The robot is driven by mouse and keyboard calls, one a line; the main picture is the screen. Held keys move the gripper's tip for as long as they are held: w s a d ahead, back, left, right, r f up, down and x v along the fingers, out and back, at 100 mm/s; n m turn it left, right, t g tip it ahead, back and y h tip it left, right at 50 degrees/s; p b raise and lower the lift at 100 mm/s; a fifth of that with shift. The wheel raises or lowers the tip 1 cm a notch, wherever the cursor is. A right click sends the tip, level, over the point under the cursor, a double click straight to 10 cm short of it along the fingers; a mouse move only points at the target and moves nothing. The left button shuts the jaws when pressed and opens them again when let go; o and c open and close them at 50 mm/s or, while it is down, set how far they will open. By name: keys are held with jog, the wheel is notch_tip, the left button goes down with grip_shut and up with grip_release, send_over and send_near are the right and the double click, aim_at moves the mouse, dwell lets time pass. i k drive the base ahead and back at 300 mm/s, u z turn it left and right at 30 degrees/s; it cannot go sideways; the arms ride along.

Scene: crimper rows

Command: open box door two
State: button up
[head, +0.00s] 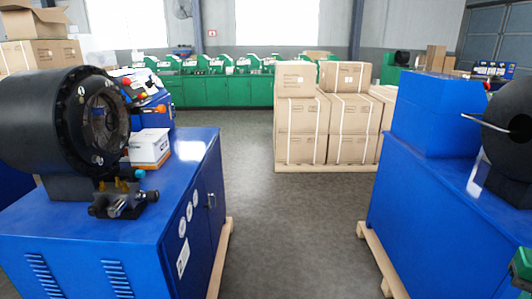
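A blue cabinet (90,250) with a black round crimper head (65,125) on top stands at the left. Its right side has a door panel (205,215) with a small handle (211,200), and the door looks shut. A second blue cabinet (440,225) stands at the right with a blue box (435,115) on top and a black crimper head (512,115) at the picture's edge. I see no handle on its visible faces. I cannot tell which door is door two. My gripper is not in view.
Grey floor (290,235) is free between the cabinets. Wooden pallets (370,250) edge out under them. Strapped cartons (325,125) stand on a pallet behind, with green machines (215,90) along the back. A white box (150,148) sits on the left cabinet.

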aim_at(150, 121)
jog(key=z, duration=0.1)
jog(key=i, duration=2.3)
jog(key=u, duration=0.6)
jog(key=i, duration=1.15)
jog(key=u, duration=0.85)
jog(key=i, duration=0.45)
jog(key=u, duration=0.1)
